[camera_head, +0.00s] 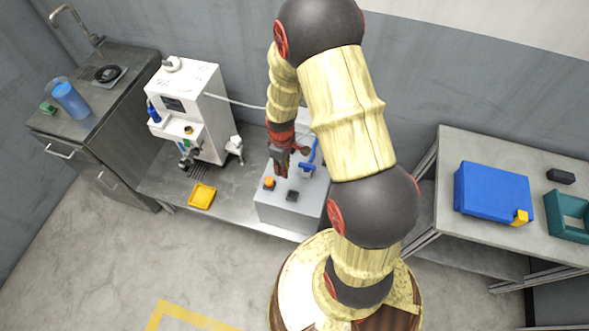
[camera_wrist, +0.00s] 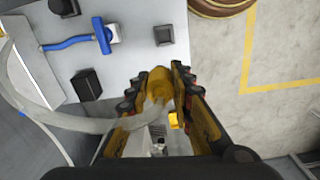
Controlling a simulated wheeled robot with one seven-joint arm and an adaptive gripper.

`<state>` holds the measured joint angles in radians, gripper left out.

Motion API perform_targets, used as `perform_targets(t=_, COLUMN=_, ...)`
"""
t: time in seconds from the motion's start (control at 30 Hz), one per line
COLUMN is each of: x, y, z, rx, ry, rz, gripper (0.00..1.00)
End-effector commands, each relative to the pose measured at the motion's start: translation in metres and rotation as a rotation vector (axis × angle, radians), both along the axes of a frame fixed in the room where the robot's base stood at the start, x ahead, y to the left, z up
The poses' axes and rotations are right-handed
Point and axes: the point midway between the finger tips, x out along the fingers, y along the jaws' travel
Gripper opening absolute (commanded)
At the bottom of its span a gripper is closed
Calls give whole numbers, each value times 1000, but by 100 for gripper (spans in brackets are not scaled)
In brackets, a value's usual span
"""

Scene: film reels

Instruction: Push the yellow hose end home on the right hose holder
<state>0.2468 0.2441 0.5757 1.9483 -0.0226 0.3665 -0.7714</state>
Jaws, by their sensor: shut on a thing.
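My gripper (camera_head: 281,172) points down over the left part of the grey box (camera_head: 290,214). In the wrist view, my gripper (camera_wrist: 158,88) is shut on the yellow hose end (camera_wrist: 157,79). A pale hose (camera_wrist: 75,122) runs from it to the left. An orange-yellow piece (camera_head: 269,183) shows by the fingertips in the head view. A square black holder (camera_wrist: 163,36) on the box top is apart from the hose end and looks empty; it also shows in the head view (camera_head: 292,196). What lies under the hose end is hidden, so I cannot tell how far it is seated.
A blue T-shaped handle (camera_wrist: 85,40) and a black block (camera_wrist: 87,85) stand on the box top. A white machine (camera_head: 186,110) and a yellow tray (camera_head: 202,196) are left of the box. A side table with a blue case (camera_head: 490,192) stands right.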

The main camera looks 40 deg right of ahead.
Motion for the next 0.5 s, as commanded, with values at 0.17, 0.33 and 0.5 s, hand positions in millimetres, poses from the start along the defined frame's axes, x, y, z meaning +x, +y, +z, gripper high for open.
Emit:
perform_targets(t=0.17, x=-32, y=-11, z=-9, rx=-1, ry=-1, rz=97, gripper=0)
perform_targets(t=0.33, x=-35, y=-12, z=-16, rx=-2, ry=-2, rz=116, gripper=0)
perform_targets(t=0.5, x=-36, y=-11, z=-28, rx=-1, ry=-2, rz=115, gripper=0)
